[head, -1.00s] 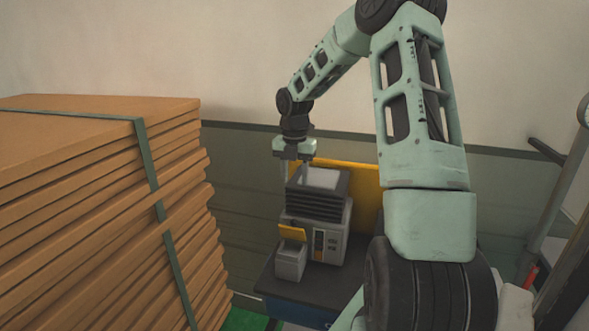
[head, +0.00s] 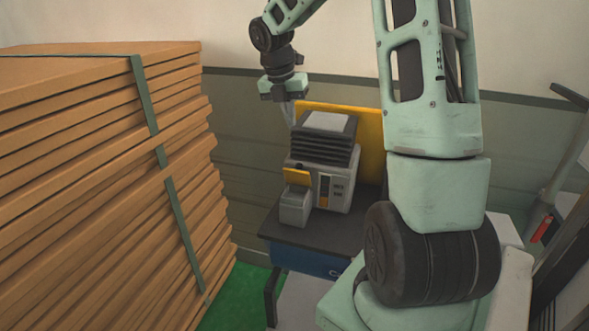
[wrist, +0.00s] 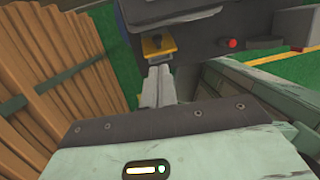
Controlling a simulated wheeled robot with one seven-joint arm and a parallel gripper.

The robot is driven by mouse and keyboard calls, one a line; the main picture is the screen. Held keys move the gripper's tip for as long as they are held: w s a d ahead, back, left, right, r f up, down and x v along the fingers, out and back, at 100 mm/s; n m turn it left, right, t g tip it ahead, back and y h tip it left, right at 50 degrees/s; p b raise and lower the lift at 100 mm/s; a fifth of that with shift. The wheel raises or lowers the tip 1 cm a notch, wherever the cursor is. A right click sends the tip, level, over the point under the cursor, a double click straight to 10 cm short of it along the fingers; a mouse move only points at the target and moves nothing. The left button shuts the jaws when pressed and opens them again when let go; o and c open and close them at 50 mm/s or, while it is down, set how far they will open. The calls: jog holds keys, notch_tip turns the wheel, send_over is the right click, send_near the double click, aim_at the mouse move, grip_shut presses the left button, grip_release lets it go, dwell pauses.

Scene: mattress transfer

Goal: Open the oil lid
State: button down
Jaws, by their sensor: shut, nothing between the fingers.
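A grey machine (head: 322,157) with a dark ribbed top stands on a dark bench top. At its front left is a small grey box (head: 295,210) with a yellow lid (head: 296,176). The lid appears tilted up at the box's back edge; its exact angle is hard to tell. My gripper (head: 289,122) points down behind and left of the machine, above and apart from the lid. Its fingers (wrist: 160,84) are together and empty. In the wrist view a yellow part (wrist: 157,47), probably the lid, shows beyond the fingertips. The fingertips are partly hidden by the machine in the head view.
A tall strapped stack of brown boards (head: 100,170) stands close on the left. A yellow panel (head: 367,133) rises behind the machine, near the wall. The dark bench top (head: 340,232) has bare room in front. Green floor (head: 235,298) shows below.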

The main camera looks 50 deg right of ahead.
jog(key=s+a+f+m+t+h+b, duration=0.1)
jog(key=s+a+f+h+b, duration=0.15)
jog(key=a+b, duration=0.45)
jog(key=s+a+f+t+h+b, duration=0.1)
jog(key=a+f+h+b, duration=0.2)
jog(key=b, duration=0.7)
jog(key=t+b, duration=0.1)
jog(key=b, duration=0.2)
send_near(298, 164)
notch_tip(298, 164, down, 4)
jog(key=d, duration=0.1)
jog(key=d+f, duration=0.1)
jog(key=shift+w+d+h, duration=0.25)
jog(key=shift+w+h, duration=0.1)
jog(key=shift+w+d+f, duration=0.1)
jog(key=shift+d, duration=0.35)
jog(key=shift+d+r+p, duration=0.15)
jog(key=shift+r+p, duration=0.2)
jog(key=shift+p, duration=0.55)
jog(key=shift+w+f, duration=0.1)
